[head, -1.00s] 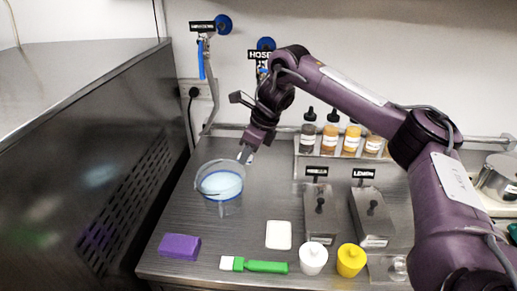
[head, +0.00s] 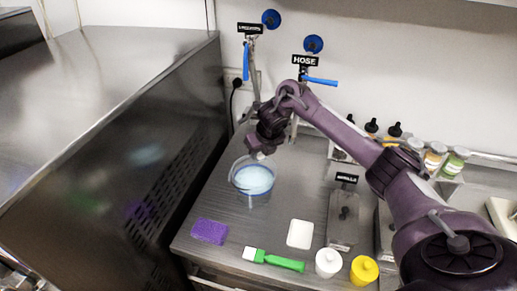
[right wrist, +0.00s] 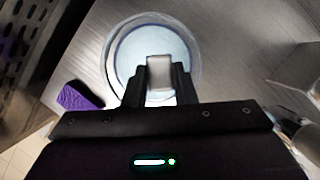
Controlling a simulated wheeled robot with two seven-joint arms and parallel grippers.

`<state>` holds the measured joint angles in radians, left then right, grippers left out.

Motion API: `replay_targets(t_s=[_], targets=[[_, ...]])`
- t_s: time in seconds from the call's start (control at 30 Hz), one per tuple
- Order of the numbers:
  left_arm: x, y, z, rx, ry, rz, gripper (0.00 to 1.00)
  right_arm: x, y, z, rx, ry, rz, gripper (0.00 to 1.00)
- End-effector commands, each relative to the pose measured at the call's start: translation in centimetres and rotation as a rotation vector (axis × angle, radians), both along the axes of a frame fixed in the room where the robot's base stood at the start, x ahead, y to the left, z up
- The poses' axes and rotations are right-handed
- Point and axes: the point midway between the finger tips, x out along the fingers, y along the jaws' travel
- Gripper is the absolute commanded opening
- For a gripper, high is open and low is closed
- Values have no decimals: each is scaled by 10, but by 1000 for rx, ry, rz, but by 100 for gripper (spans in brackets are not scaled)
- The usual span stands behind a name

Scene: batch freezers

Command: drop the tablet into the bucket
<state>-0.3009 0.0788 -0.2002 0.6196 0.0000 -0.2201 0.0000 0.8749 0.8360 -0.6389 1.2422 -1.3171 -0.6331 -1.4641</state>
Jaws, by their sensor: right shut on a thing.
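The bucket (head: 236,184) is a clear round pail with pale blue liquid inside. It stands on the steel counter beside the dark machine. In the right wrist view the bucket (right wrist: 113,48) lies below and beyond the fingers. My right gripper (head: 260,153) is over the bucket's far rim in the head view. In the right wrist view my right gripper (right wrist: 160,80) is shut on the tablet (right wrist: 159,72), a small whitish block, which shows against the bucket's opening. The tablet is too small to make out in the head view. My left gripper is not in view.
A purple sponge (head: 210,231), a green brush (head: 273,260), a white pad (head: 300,234), a white jar (head: 328,263) and a yellow jar (head: 364,270) lie near the counter's front. Taps with blue handles (head: 320,81) stand behind the bucket. The dark machine (head: 130,130) walls off the left.

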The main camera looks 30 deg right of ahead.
Motion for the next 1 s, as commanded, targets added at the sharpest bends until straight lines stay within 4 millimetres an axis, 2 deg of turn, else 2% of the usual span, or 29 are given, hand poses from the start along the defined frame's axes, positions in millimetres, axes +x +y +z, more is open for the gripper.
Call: replay_targets(t_s=[0.03, 0.3, 0.67, 0.7, 0.9, 1.0], targets=[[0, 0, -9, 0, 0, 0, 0, 0, 0, -11, 0, 1, 0, 3], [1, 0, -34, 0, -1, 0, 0, 0, 0, -42, 1, 1, 1, 3], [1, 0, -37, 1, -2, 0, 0, 0, 0, -47, 1, 0, 1, 3], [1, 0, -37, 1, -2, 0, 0, 0, 0, -47, 0, 0, 2, 26], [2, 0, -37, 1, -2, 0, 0, 0, 0, -47, 0, 0, 2, 50], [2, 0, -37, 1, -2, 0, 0, 0, 0, -47, 0, 0, 2, 50]])
